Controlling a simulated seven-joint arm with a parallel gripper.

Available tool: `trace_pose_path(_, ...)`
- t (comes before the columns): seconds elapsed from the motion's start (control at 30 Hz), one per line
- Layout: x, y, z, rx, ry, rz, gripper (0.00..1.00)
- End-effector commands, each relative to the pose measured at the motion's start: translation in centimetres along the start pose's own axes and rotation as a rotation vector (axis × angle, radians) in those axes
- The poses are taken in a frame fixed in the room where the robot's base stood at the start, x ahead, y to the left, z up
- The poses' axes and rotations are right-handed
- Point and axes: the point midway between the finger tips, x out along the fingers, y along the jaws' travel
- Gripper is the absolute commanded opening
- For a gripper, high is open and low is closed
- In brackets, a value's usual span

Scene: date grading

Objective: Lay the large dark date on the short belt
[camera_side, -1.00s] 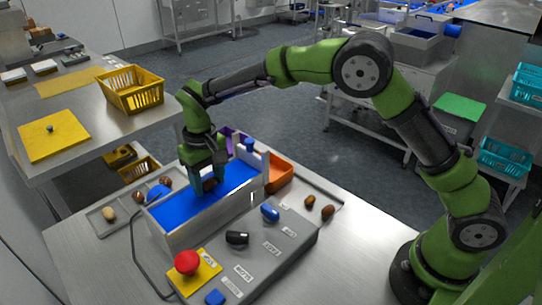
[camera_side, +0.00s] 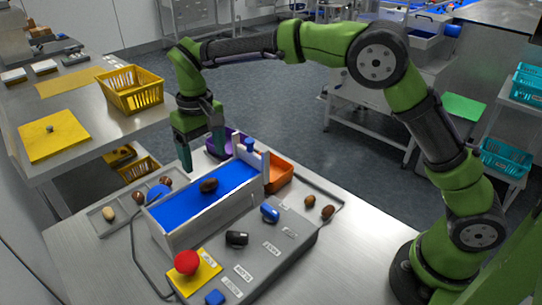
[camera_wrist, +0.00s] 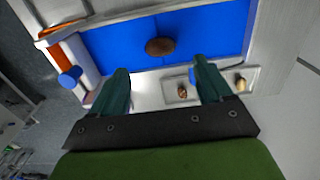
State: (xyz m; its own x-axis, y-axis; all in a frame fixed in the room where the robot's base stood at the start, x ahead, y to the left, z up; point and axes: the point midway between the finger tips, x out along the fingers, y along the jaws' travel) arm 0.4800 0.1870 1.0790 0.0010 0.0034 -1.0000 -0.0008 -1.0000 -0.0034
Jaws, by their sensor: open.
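The large dark date (camera_side: 209,185) lies on the blue surface of the short belt (camera_side: 180,208), near its middle. In the wrist view the date (camera_wrist: 160,46) also rests on the blue belt (camera_wrist: 205,40), clear of the belt's side walls. My gripper (camera_side: 203,160) is above and behind the belt in the side view, apart from the date. Its two green fingers (camera_wrist: 160,88) are spread with nothing between them.
A grey tray (camera_side: 97,219) left of the belt holds a pale date (camera_side: 108,213) and brown ones. An orange bin (camera_side: 280,172) and a purple bin (camera_side: 222,141) stand beyond the belt. A control box (camera_side: 262,250) with a red button (camera_side: 187,262) is in front.

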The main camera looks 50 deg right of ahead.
Motion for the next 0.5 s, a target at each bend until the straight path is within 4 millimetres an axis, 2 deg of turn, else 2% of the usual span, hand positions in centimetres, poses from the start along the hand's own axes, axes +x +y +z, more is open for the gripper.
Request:
trace_pose_path(0.1, -2.2, 0.0, -0.1, 0.0, 0.002, -0.001, 0.79)
trace_pose_path(0.33, -4.5, 0.2, 0.1, 0.003, 0.004, -0.003, 0.79)
trace_pose_path(0.43, -6.0, 1.4, 0.8, 0.015, 0.026, -0.021, 0.79)
trace_pose_path(0.5, -7.5, 2.9, 1.9, 0.031, 0.055, -0.046, 0.79)
